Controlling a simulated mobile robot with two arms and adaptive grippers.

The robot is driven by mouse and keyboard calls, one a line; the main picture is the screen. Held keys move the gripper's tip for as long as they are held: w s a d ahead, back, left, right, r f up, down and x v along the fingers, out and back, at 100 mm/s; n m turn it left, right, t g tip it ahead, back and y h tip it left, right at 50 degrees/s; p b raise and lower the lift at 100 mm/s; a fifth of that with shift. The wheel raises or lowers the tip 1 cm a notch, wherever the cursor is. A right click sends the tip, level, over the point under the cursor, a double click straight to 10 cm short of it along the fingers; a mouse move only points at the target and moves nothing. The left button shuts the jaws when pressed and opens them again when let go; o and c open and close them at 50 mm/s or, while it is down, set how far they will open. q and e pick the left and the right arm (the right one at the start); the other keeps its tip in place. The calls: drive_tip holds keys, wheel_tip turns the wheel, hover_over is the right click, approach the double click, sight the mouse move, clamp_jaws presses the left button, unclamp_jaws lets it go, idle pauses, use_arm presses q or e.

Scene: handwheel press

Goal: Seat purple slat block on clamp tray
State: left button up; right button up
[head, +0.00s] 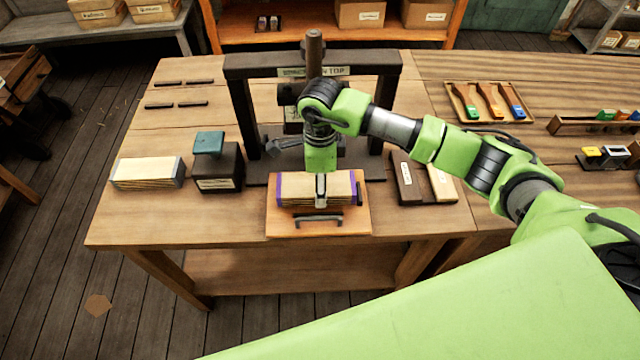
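The slat block with purple ends (295,192) is a bundle of pale slats. It appears to lie level on the orange-brown wooden clamp tray (283,223), which has a dark handle (318,219) at its front. The tray is in front of the black press frame (242,118). My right gripper (321,192) points down at the middle of the block, with a finger in front of its near face. The far finger is hidden, so I cannot tell whether it grips the block. My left gripper is not in view.
A dark box with a teal top (209,144) and a pale slat stack (147,172) stand left of the press. Dark and pale blocks (408,178) lie to its right. A tray of coloured-tipped tools (489,101) is farther right. The table's front left is clear.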

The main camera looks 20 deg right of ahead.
drive_tip(key=shift+f+b, duration=1)
idle(0.3)
drive_tip(key=o, duration=1.4)
wheel_tip(320, 180, up, 12)
drive_tip(key=shift+r, duration=0.1)
